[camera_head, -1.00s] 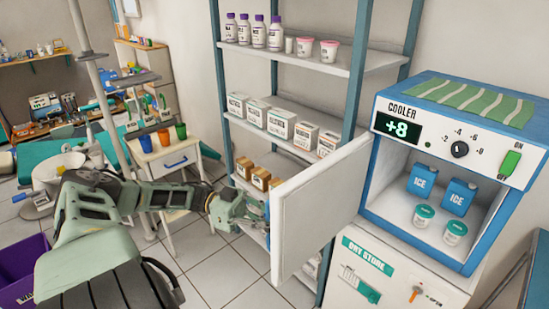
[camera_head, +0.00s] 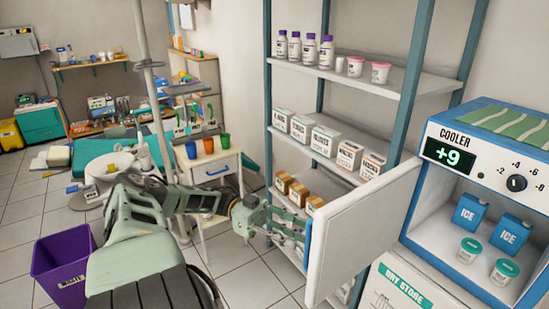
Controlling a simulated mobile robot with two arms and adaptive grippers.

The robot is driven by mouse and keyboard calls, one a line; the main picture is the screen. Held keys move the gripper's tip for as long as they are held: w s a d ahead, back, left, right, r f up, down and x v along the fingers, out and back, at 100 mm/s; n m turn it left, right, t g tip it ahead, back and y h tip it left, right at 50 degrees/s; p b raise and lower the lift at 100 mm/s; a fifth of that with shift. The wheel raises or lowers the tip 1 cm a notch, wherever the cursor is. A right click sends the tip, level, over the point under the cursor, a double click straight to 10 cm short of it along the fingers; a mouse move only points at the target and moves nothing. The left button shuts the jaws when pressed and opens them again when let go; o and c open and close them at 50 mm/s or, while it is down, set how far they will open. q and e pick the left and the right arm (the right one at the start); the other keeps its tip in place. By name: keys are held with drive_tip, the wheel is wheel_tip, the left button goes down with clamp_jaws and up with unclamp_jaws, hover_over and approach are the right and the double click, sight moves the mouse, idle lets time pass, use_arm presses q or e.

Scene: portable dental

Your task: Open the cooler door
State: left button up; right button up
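The blue and white cooler (camera_head: 437,190) stands at the right with its display reading +9. Its white door (camera_head: 362,235) stands wide open, swung out to the left. Inside show two blue ice packs (camera_head: 490,225) and two small tubs with green lids (camera_head: 487,259). My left gripper (camera_head: 297,236) is at the door's outer edge, beside a strip of blue handle (camera_head: 308,243). The door hides part of the fingertips, so I cannot tell whether they grip the handle. My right gripper is not in view.
A shelf rack (camera_head: 385,85) with bottles and boxes stands behind the door. A white dry-store cabinet (camera_head: 400,285) is under the cooler. A white side table (camera_head: 215,168) with cups and a purple bin (camera_head: 62,275) are at left. Tiled floor is clear near the front.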

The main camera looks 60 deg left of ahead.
use_arm(q)
drive_tip(key=v, duration=0.6)
drive_tip(key=shift+s+a, duration=0.2)
drive_tip(key=shift+a, duration=0.2)
